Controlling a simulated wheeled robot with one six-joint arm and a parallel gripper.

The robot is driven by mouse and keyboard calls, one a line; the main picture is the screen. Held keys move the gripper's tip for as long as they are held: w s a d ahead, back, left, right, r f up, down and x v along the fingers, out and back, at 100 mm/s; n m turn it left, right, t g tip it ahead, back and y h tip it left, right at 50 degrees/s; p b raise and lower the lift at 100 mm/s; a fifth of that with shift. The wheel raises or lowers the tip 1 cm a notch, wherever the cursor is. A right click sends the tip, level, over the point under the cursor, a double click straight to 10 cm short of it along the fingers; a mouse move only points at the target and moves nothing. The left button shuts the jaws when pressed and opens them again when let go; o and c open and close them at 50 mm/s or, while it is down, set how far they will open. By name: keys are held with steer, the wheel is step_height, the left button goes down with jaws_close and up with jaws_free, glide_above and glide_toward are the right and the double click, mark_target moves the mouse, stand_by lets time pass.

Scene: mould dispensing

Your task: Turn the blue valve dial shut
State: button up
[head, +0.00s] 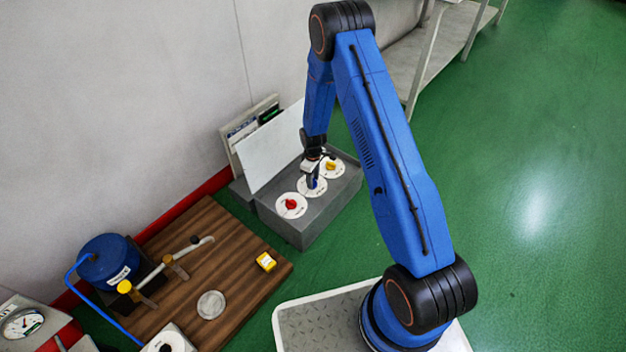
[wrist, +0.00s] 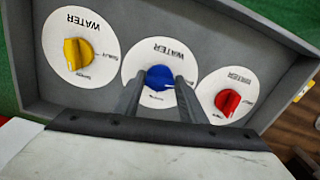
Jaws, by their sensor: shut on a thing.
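The blue valve dial (wrist: 160,78) sits at the middle of a white round plate (wrist: 140,60) marked WATER, between two other dials on the grey box. My gripper (wrist: 161,85) reaches down to it, with one finger on each side of the blue knob, and is shut on it. In the head view my gripper (head: 313,176) covers most of the middle dial; its white plate (head: 312,190) shows around the fingertips. Where the blue pointer points is hard to tell.
A yellow dial (wrist: 78,53) and a red dial (wrist: 228,102) flank it closely on the grey box (head: 300,228). A white panel (head: 272,150) stands behind. A wooden board (head: 220,260) holds a blue tank (head: 105,262) and a small yellow block (head: 266,262). Green floor is clear at right.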

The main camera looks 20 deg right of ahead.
steer(key=o, duration=1.1)
steer(key=shift+c, duration=0.2)
steer(key=shift+r, duration=0.1)
step_height(320, 180, up, 17)
steer(key=shift+r, duration=0.15)
